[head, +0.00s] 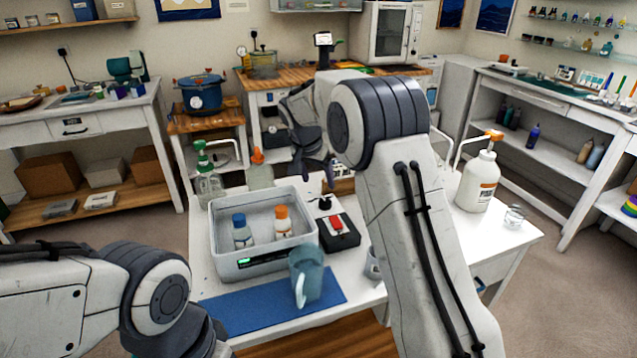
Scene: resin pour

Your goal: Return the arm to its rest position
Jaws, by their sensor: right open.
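My right arm rises from the bottom and bends over the white work table (512,240). Its dark right gripper (314,172) points down above the table's far edge, open, with nothing seen between its fingers. It is behind the grey tub (265,263) in the picture and apart from it. My left arm enters at the lower left, and its gripper is out of view. The tub holds a blue-capped bottle (241,235) and an orange-capped bottle (282,223). A translucent blue-grey jug (307,277) stands at the blue mat (240,311).
A black device with a red top (337,228) sits beside the tub. A green-topped pump bottle (208,180) and an orange-topped bottle (259,172) stand behind it. A large white pump bottle (477,182) and a small glass jar (514,217) stand at the right.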

